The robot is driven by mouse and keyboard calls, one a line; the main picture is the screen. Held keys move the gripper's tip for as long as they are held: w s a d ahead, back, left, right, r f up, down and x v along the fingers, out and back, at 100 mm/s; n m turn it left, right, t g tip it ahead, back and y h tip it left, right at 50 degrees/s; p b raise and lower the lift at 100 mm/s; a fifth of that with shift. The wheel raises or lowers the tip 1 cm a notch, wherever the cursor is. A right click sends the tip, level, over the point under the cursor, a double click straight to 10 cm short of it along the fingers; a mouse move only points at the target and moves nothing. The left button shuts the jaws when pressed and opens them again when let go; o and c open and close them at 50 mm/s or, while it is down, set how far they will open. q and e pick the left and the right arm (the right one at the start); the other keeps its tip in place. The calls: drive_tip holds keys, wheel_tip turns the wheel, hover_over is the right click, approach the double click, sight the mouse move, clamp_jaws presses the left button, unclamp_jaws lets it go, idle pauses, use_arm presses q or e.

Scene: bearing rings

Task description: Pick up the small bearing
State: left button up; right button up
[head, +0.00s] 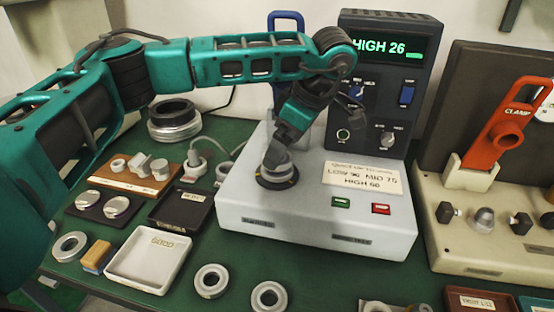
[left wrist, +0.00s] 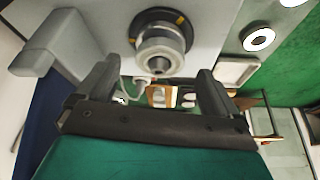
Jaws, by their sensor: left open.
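A small metal bearing (left wrist: 160,42) sits on the dark round seat of the grey tester (head: 318,218). In the head view the bearing (head: 278,170) shows just under my left gripper (head: 278,152), which points down over it. In the left wrist view my left gripper (left wrist: 156,72) has its two fingers spread apart, with the bearing ahead of the gap between them. The fingers do not appear closed on it; contact cannot be told. Other bearing rings lie on the green bench: one at the left (head: 70,246) and two in front (head: 211,280) (head: 269,296). My right gripper is not in view.
A display unit (head: 376,125) reading "HIGH 26" stands behind the tester. A white tray (head: 152,283), dark trays and a wooden board (head: 118,181) with metal parts lie to the left. A fixture with an orange clamp lever (head: 510,125) stands at the right.

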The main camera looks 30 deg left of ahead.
use_arm(q)
drive_tip(key=shift+x, duration=1.15)
drive_tip(key=shift+c, duration=0.3)
drive_tip(key=shift+r, duration=0.1)
drive_tip(key=c, duration=1.2)
